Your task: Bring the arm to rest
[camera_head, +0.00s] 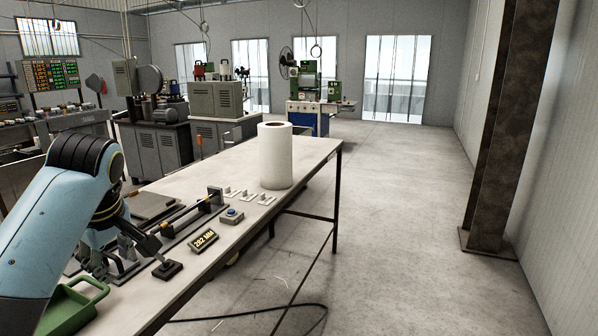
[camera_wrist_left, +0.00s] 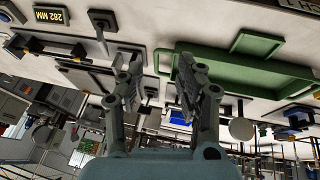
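My left arm comes in from the left in the head view. Its gripper (camera_head: 112,262) is low over the near left part of the workbench (camera_head: 215,170), close to the black lever and the green tray. In the left wrist view, which looks upside down, the gripper (camera_wrist_left: 160,68) has its two fingers spread apart with nothing between them. The lever (camera_wrist_left: 103,28) and green tray (camera_wrist_left: 235,68) appear beyond the fingertips. Part of the gripper in the head view blends into the bench fixtures. My right gripper is not in either view.
A green tray (camera_head: 72,308) lies by my forearm. A black lever base (camera_head: 167,270), a "282 MM" display (camera_head: 203,240), a blue button box (camera_head: 231,215) and a white roll (camera_head: 275,157) stand on the bench. The floor right of the bench is open up to a rusty column (camera_head: 508,130).

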